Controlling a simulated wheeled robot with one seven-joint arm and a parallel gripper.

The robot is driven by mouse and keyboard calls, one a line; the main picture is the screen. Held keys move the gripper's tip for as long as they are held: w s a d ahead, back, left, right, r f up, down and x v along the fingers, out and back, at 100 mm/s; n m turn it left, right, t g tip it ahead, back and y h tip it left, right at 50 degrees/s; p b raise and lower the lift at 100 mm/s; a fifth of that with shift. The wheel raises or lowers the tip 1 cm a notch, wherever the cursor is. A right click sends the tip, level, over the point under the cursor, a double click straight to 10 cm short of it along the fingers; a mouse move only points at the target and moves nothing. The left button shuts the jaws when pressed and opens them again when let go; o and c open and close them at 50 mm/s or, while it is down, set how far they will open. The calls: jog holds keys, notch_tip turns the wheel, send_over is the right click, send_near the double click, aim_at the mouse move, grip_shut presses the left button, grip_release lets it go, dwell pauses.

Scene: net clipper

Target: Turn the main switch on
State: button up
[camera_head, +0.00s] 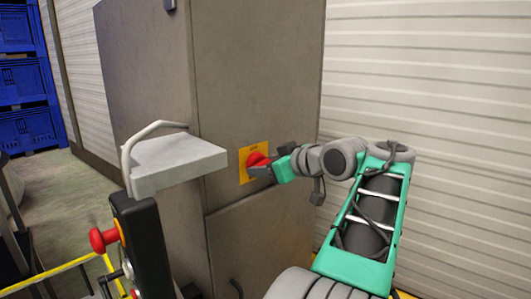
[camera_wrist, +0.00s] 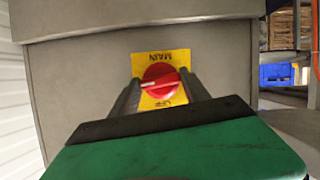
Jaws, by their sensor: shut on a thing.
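The main switch is a round red knob (camera_wrist: 163,78) on a yellow plate (camera_wrist: 178,58) on a grey cabinet's face. In the wrist view the plate's words "MAIN", above the knob, and "OFF", below it, look upside down. The knob's white mark points left, roughly level. In the head view the red knob (camera_head: 255,159) and yellow plate (camera_head: 243,168) show partly behind my gripper (camera_head: 262,168). In the wrist view my gripper (camera_wrist: 160,88) has one finger on each side of the knob and is shut on it. The fingertips' contact is partly hidden.
The grey cabinet (camera_head: 245,70) stands before a white ribbed wall (camera_head: 430,60). A grey box with a bent handle (camera_head: 175,155) juts out left of the switch. A red button (camera_head: 103,240) sits on a dark post at lower left. Blue crates (camera_head: 22,80) stand far left.

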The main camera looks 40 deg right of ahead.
jog(key=shift+d+m+y+p, duration=0.1)
jog(key=shift+m+y+p, duration=0.4)
jog(key=shift+p, duration=0.4)
jog(key=o, duration=1.4)
jog(key=p+v, duration=0.4)
jog(key=v, duration=0.3)
jog(key=shift+s+r, duration=0.2)
jog(key=shift+s, duration=0.15)
